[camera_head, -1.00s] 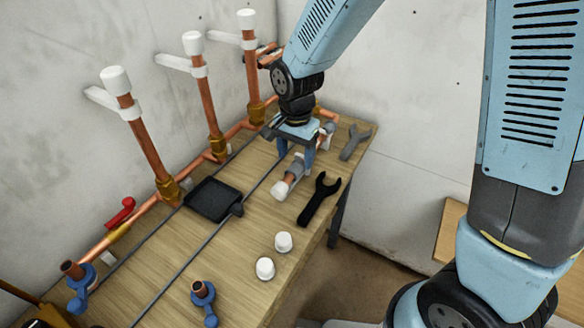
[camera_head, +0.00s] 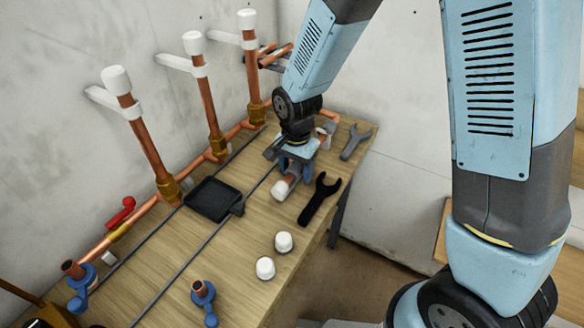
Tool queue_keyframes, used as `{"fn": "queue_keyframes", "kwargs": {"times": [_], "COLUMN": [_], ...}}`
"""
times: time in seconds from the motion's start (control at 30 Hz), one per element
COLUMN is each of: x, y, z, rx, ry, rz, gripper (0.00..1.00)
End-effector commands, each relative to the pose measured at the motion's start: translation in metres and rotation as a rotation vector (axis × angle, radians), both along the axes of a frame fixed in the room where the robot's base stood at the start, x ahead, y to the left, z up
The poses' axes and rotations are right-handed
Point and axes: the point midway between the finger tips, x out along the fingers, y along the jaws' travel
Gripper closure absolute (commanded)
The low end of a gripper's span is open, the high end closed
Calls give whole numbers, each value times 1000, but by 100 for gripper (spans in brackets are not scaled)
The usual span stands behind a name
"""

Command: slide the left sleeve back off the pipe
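A short copper pipe (camera_head: 291,179) lies low over the right part of the workbench, with a white end piece (camera_head: 280,190) at its near left end. My gripper (camera_head: 294,170) is down over this pipe just behind the white end, fingers pointing down. The gripper hides the pipe's middle and the grey-white sleeve seen there earlier. I cannot tell whether the fingers touch the sleeve or how far apart they are. A grey fitting (camera_head: 328,127) shows beyond the gripper, at the far right of the pipework.
A black wrench (camera_head: 320,198) lies close right of the pipe, and a grey wrench (camera_head: 354,142) farther back. A black tray (camera_head: 211,199) is left. Two white caps (camera_head: 284,242) (camera_head: 265,268) stand in front. Upright copper pipes (camera_head: 205,105) line the wall.

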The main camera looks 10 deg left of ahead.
Motion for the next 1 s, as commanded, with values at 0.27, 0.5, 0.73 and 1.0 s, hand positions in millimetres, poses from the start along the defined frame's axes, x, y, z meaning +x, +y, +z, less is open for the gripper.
{"fn": "queue_keyframes", "kwargs": {"times": [0.27, 0.5, 0.73, 1.0], "x": [0, 0, -8, -19], "y": [0, 1, 5, 11], "z": [0, 1, 1, 1], "rx": [1, 1, 2, 4], "ry": [0, -2, -2, -3], "rz": [0, 0, 1, 2], "gripper": [64, 74, 74, 74]}}
